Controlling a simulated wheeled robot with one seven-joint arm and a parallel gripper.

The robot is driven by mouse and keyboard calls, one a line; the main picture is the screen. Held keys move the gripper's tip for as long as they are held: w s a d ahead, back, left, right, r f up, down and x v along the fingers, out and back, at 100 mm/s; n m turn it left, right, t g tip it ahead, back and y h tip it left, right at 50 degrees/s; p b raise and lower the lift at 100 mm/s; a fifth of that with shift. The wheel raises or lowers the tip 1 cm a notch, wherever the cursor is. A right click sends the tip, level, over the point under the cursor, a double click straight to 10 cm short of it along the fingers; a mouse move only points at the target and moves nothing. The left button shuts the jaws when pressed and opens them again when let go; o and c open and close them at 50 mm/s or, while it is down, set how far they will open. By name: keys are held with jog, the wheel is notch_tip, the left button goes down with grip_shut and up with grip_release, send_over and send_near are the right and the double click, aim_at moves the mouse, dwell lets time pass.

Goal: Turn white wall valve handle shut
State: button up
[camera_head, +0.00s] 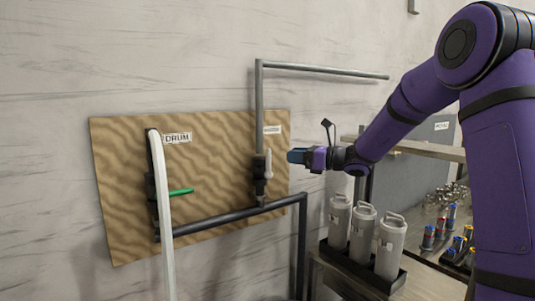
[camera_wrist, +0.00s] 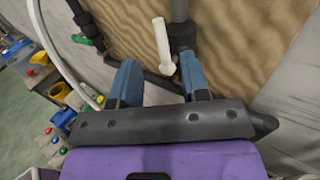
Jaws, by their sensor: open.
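The white valve handle (camera_head: 268,164) is on the vertical grey pipe at the right side of the wooden wall board (camera_head: 225,160). It stands upright, roughly in line with the pipe. In the wrist view the white handle (camera_wrist: 161,42) shows ahead of my fingers, between their two lines. My gripper (camera_head: 292,156) is just right of the handle in the head view, with a small gap showing. Its blue fingers (camera_wrist: 160,68) are apart and nothing is between them. Whether the handle's lower end is near the finger depth is hard to tell.
A green handle (camera_head: 181,192) is on the left pipe, by the DRUM label (camera_head: 177,138) and a white hose (camera_head: 162,210). A dark horizontal pipe (camera_head: 235,217) runs below the white handle. Several white canisters (camera_head: 363,232) stand in a tray at lower right.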

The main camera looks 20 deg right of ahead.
aim_at(269, 153)
jog(key=x, duration=0.9)
grip_shut()
